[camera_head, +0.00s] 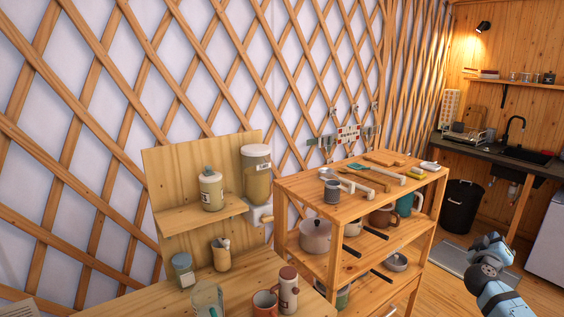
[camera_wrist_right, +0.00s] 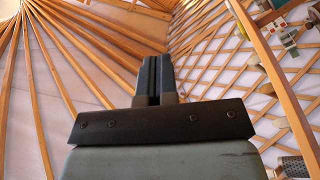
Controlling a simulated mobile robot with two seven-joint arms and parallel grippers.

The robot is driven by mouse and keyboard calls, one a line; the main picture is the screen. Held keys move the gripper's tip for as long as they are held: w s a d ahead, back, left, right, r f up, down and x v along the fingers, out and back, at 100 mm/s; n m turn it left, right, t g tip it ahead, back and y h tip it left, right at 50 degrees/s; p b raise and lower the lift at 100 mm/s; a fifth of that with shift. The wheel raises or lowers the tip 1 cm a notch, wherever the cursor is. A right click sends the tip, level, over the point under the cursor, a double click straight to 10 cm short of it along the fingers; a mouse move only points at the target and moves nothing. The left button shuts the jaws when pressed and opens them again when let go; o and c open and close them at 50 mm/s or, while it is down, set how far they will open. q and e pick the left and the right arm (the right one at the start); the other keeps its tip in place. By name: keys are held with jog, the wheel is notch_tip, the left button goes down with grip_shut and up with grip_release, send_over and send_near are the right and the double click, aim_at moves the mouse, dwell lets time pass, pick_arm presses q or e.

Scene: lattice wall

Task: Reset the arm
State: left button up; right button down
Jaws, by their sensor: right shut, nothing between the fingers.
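My right arm (camera_head: 497,285) reaches up from the lower right corner in the head view, over the floor to the right of the shelf unit and apart from it. In the right wrist view my right gripper (camera_wrist_right: 158,75) has its two dark fingers together with nothing between them, pointing up toward the roof poles and lattice wall. My left arm and gripper do not show in either view.
A wooden shelf unit (camera_head: 283,203) holds cups, pots and utensils. A black bin (camera_head: 461,206) stands behind my arm. Some floor around the arm is clear.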

jog(key=s+d+r+m+g+h, duration=0.2)
jog(key=d+r+m+h, duration=0.15)
jog(key=d+r, duration=1.15)
jog(key=w+a+f+n+t+y, duration=0.5)
jog(key=w+a+f+n+y, duration=0.3)
jog(key=y, duration=0.4)
jog(key=s+a+f+g+y, duration=0.1)
jog(key=s+a+f, duration=0.2)
jog(key=a+f, duration=0.35)
jog(key=s+a+f+y, duration=0.2)
jog(key=s+a+f, duration=0.25)
jog(key=f, duration=0.25)
jog(key=s+a+f+g+y, duration=0.1)
jog(key=s+a+f, duration=0.1)
jog(key=a+f, duration=0.45)
jog(key=s+a+f+g+y, duration=0.2)
jog(key=s+a+f+y, duration=0.1)
jog(key=s+a+f, duration=1.25)
jog(key=s+a+f+m+g, duration=0.1)
jog(key=s+a, duration=0.4)
jog(key=s, duration=0.5)
jog(key=s+a+m+g, duration=0.1)
jog(key=s+a, duration=0.4)
jog(key=s, duration=0.6)
jog(key=shift+a+f+y, duration=0.25)
jog(key=shift+f+y, duration=0.1)
jog(key=shift+y, duration=0.1)
